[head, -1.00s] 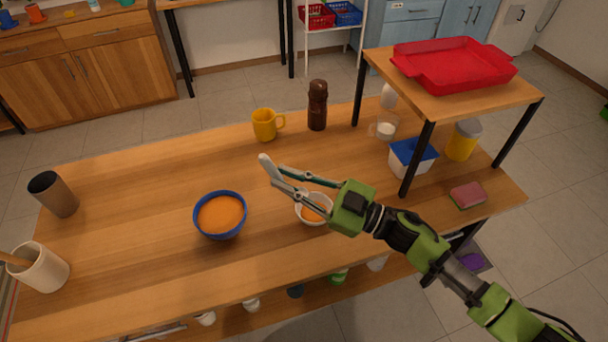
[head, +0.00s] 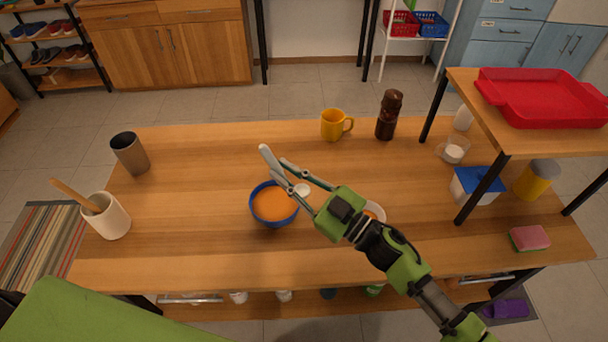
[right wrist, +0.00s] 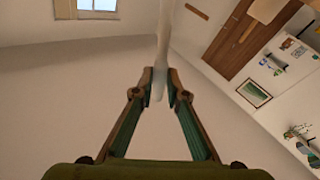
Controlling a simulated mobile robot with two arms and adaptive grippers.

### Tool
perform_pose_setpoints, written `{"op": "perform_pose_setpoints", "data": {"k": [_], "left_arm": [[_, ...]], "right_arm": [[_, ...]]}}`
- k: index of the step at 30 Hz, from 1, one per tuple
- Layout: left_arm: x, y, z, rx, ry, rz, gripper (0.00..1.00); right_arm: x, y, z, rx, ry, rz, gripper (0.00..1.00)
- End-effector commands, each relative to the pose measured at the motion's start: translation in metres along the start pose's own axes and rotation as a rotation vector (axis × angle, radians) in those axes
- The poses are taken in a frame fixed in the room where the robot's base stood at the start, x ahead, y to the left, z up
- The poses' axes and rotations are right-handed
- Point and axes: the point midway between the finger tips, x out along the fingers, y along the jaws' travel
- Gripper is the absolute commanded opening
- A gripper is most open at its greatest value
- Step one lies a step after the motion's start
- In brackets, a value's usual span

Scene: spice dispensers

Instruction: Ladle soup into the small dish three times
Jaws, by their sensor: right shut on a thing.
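My right gripper (head: 283,174) is shut on a pale ladle (head: 269,158), whose handle end sticks up past the fingertips. In the right wrist view the ladle handle (right wrist: 160,60) stands between the fingertips. A white round part beside the blue bowl's right rim looks like the ladle's cup; I cannot tell what it holds. The blue bowl (head: 273,204) holds orange soup and stands below and just left of the gripper. The small white dish (head: 377,208) is to the right, partly hidden by my right gripper and wrist, with some orange inside. My left gripper is not in view.
A yellow mug (head: 332,125) and a brown grinder (head: 388,115) stand at the back. A utensil pot (head: 108,216) and a grey cup (head: 130,153) are at the left. A raised shelf with a red tray (head: 545,97) stands at the right. The table's left-middle is clear.

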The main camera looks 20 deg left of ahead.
Motion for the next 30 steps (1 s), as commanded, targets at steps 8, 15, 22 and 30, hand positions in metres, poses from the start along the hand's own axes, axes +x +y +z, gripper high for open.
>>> {"op": "perform_pose_setpoints", "data": {"k": [8,15,22,30], "left_arm": [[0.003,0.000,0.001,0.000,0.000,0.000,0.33],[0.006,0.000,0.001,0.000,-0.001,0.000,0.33],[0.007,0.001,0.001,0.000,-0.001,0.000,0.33],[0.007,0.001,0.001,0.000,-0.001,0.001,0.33]], "right_arm": [[0.033,-0.017,0.001,0.001,0.003,-0.002,0.00],[0.053,-0.026,0.002,-0.001,0.002,0.000,0.00],[0.059,-0.029,0.002,-0.001,0.001,-0.001,0.00],[0.059,-0.029,0.002,-0.001,0.001,-0.001,0.00]]}}
